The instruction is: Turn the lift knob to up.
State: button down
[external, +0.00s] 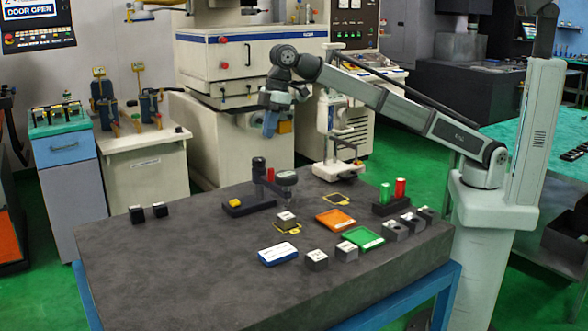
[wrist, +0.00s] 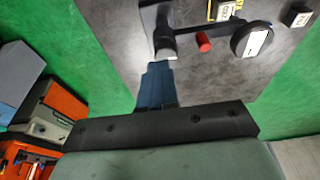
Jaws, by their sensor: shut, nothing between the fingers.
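I cannot tell which part is the lift knob; no label naming it is readable. A black stand (external: 258,170) on the dark table has a round dial head (external: 286,177), a red cylinder (external: 270,174) and a yellow button (external: 235,203) on its base. In the wrist view the dial head (wrist: 252,42) and the red cylinder (wrist: 203,42) lie right of my fingers. My gripper (external: 270,130), with blue fingers, is shut and empty, raised above the table's back edge. In the wrist view its fingertips (wrist: 158,66) overlap the lower end of the stand's post (wrist: 163,42); contact is unclear.
The table (external: 150,265) carries an orange tray (external: 335,219), a green tray (external: 360,238), a blue-and-white card (external: 278,254) and several small blocks. Its front left is clear. A white machine (external: 240,65) stands behind, with a black control panel (external: 355,28) at its right.

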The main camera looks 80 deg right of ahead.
notch_tip(320, 180, down, 7)
jog(key=shift+s+a+r, duration=0.2)
jog(key=shift+s+a, duration=0.1)
jog(key=shift+a, duration=0.05)
dwell(0.5)
jog(key=shift+w+d, duration=0.1)
jog(key=shift+w, duration=0.2)
dwell(1.0)
jog(key=shift+s+d, duration=0.1)
jog(key=shift+s+d+r, duration=0.1)
jog(key=shift+s+d, duration=0.1)
jog(key=shift+r, duration=2.9)
